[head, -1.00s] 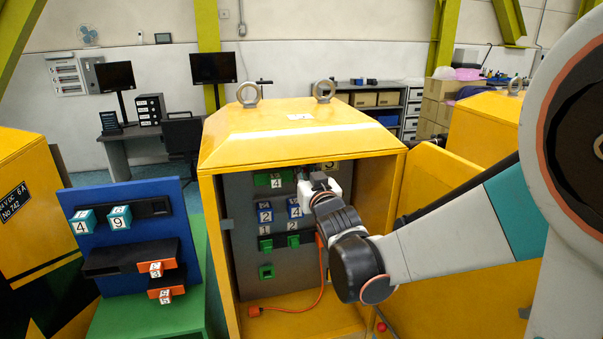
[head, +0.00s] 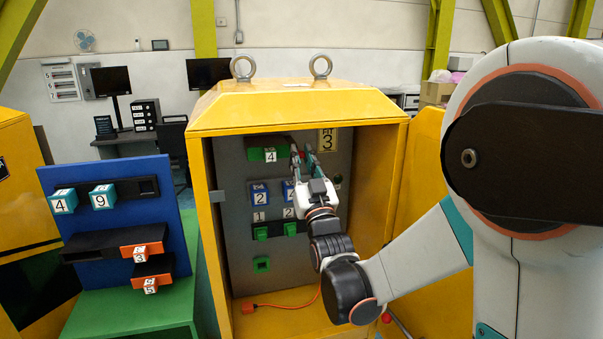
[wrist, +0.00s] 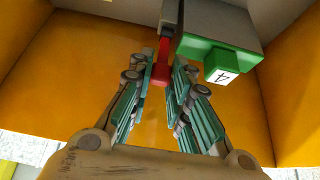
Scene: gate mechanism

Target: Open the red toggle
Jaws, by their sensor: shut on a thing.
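My gripper (head: 305,158) reaches into the open yellow cabinet, its fingers pointing up beside a green block marked 4 (head: 270,156). In the wrist view my gripper (wrist: 163,75) is shut on a narrow red piece, which looks like the red toggle (wrist: 160,68). The toggle hangs by the edge of a grey housing, beside the green block marked 4 (wrist: 222,68).
The yellow cabinet (head: 300,110) has side walls close around my arm. Its grey panel (head: 235,240) carries blue blocks marked 2 (head: 259,192) and green blocks below. An orange cable (head: 290,306) lies on the cabinet floor. A blue board (head: 110,215) stands at left.

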